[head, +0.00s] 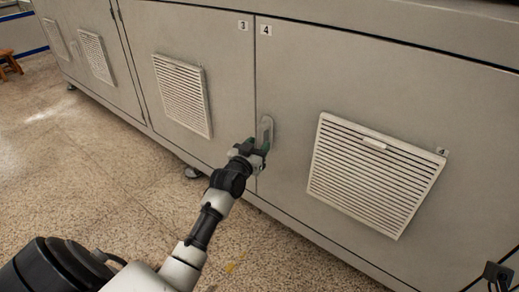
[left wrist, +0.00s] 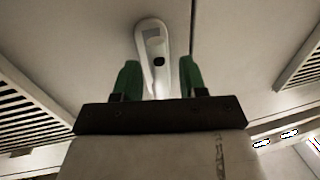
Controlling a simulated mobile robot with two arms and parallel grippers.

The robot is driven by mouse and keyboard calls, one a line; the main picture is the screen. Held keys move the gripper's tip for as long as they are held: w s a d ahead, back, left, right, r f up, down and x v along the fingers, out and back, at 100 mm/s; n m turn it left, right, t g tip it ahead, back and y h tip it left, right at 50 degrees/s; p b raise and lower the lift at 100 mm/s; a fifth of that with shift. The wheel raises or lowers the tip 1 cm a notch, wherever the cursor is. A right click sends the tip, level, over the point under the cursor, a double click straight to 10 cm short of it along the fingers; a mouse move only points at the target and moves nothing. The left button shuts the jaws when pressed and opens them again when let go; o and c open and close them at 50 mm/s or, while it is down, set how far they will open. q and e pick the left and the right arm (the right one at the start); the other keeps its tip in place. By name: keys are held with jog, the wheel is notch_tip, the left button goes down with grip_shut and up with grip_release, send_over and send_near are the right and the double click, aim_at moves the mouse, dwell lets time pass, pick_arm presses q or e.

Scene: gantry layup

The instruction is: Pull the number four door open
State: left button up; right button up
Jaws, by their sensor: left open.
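The number four door (head: 290,90) is a grey cabinet panel, marked with a small "4" label at its top left corner. It looks flush with the door marked "3" beside it. Its handle (head: 265,132) is a pale rounded upright plate near the door's left edge. My left gripper (head: 254,148) is at the lower part of the handle. In the left wrist view the handle (left wrist: 152,45) stands between and beyond the two green fingers, which are apart. I cannot tell whether either finger touches it. My right gripper is in neither view.
The number three door (head: 215,60) is left of the seam, with a louvred vent (head: 182,93). A larger vent (head: 372,172) is on door four. A dark box with cables (head: 497,272) is at the lower right.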

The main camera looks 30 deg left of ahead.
pick_arm(q)
jog(key=shift+w, duration=0.65)
grip_shut()
